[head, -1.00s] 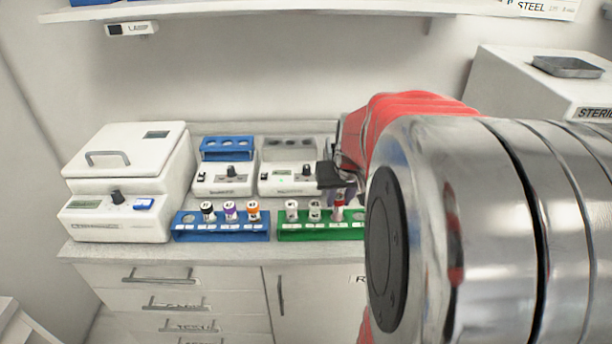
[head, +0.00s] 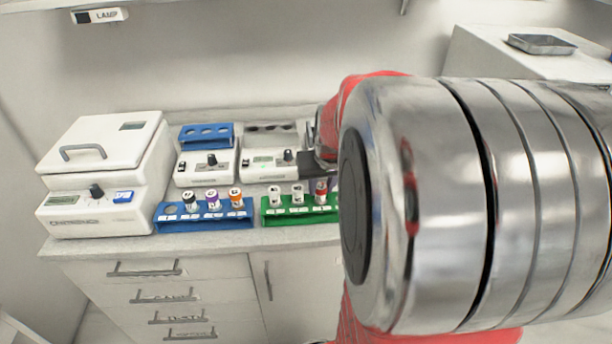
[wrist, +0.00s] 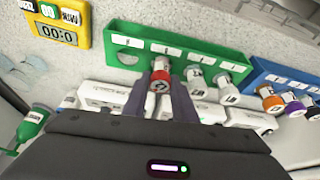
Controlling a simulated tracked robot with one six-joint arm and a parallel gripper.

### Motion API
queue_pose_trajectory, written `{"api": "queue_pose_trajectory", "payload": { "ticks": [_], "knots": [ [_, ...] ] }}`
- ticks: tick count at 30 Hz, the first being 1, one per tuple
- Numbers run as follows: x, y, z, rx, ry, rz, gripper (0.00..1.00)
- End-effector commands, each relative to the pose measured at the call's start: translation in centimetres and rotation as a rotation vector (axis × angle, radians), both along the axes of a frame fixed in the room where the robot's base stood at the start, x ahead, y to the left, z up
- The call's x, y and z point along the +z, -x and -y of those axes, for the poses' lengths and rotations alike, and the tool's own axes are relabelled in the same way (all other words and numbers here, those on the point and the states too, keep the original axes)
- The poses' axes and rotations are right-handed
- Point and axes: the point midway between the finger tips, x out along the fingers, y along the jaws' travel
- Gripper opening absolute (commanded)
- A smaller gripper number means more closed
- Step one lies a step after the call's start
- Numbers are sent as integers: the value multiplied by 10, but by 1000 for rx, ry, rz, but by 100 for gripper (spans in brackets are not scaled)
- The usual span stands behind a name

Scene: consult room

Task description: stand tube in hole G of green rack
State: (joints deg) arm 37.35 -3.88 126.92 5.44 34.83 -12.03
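The green rack (head: 290,215) stands on the counter, partly hidden by my arm. It also shows in the wrist view (wrist: 215,53). A red-capped tube (head: 320,190) stands in it, beside two tubes with pale grey caps (head: 275,195). In the wrist view the red cap (wrist: 162,78) lies between the fingertips of my gripper (wrist: 161,90), which look parted on either side of it. An empty hole (wrist: 127,59) shows beside that tube. The hole letters are too small to read.
A blue rack (head: 207,219) with black-, purple- and orange-capped tubes stands left of the green one. White devices (head: 205,165) stand behind, and a white lidded machine (head: 95,170) at the far left. A yellow timer (wrist: 55,28) lies near the green rack.

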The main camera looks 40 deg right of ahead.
Motion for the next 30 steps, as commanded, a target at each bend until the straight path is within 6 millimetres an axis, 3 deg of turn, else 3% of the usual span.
{"api": "queue_pose_trajectory", "payload": {
  "ticks": [8, 19, 30],
  "knots": [
    [0, 0, 0, 0, 0, 1, 45],
    [4, 1, -1, 1, 1, 2, 45],
    [45, 15, -8, 1, 4, 4, 45]
  ]
}}
